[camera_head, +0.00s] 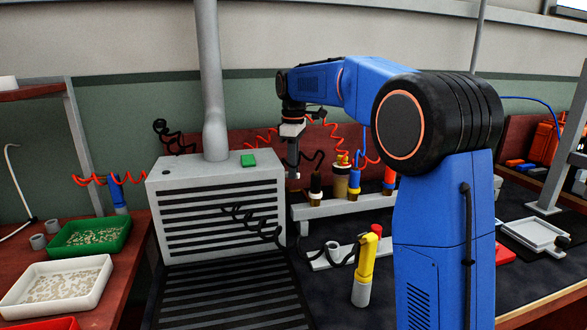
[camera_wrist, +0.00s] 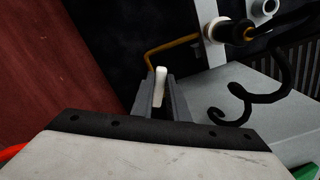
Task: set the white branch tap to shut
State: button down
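My gripper (camera_head: 293,174) points down behind the grey slatted housing and left of the row of bottles. In the wrist view its two grey fingers (camera_wrist: 162,98) stand on either side of a small white upright piece (camera_wrist: 161,84). This piece looks like the handle of the white branch tap, at the end of a bent orange pipe (camera_wrist: 172,43). I cannot tell whether the fingers press on it or only stand around it. In the head view I cannot make out the tap; its body is hidden in the wrist view.
The grey slatted housing (camera_head: 215,205) with a green block on top stands close to my gripper. A white rack (camera_head: 340,208) holds several bottles. A black coiled hose (camera_wrist: 245,95) hangs close by on the right in the wrist view. Trays (camera_head: 58,285) stand at left.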

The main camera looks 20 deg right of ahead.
jog(key=shift+m, duration=0.3)
jog(key=shift+s+a+m, duration=0.3)
jog(key=shift+a+m, duration=0.25)
jog(key=shift+m, duration=1.4)
jog(key=shift+s+a+m, duration=0.35)
jog(key=shift+a+m, duration=0.25)
jog(key=shift+m, duration=1.3)
jog(key=shift+s+a+m, duration=0.3)
jog(key=shift+a+m, duration=0.25)
jog(key=shift+m, duration=1.4)
jog(key=c, duration=1.7)
grip_release()
